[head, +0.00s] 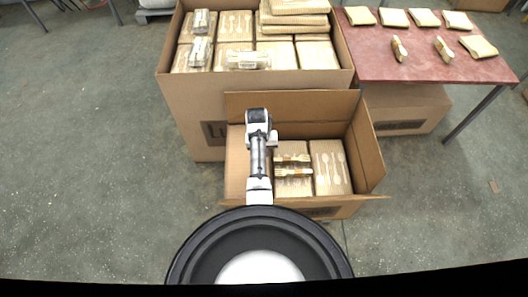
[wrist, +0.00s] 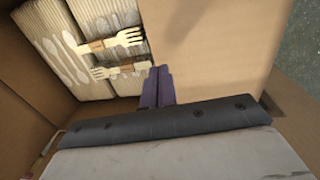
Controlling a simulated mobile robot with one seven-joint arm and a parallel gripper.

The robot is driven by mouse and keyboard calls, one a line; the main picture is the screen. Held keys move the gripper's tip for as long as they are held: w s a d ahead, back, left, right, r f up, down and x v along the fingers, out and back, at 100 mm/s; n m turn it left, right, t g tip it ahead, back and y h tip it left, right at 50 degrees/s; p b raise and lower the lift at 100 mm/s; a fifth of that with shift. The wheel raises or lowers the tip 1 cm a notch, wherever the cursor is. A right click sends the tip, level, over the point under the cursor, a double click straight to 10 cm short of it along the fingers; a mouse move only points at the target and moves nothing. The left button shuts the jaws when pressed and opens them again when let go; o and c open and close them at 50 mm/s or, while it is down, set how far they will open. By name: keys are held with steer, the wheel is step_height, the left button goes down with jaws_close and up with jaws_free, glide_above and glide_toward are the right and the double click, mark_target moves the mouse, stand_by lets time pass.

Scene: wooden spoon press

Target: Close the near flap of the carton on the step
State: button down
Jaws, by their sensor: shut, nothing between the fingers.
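The open carton (head: 344,206) stands in front of me, holding packs of wooden cutlery. Its far flap (head: 290,104) stands up and its right flap (head: 369,150) leans outward. The near side is partly hidden by my arm and body; a thin edge there juts right, and I cannot tell the near flap's exact angle. In the wrist view my gripper (wrist: 158,86) has its dark fingers together and empty. They are over the carton, beside a broad cardboard panel (wrist: 215,45); contact is unclear. The gripper is hidden in the head view.
A larger carton (head: 190,110) full of cutlery packs stands behind. A red table (head: 375,62) with several small packs is at the back right, with another carton (head: 402,112) beneath it. Two wooden forks (head: 293,165) lie on the packs. Floor at left is clear.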

step_height(320, 180, up, 12)
stand_by(0.3)
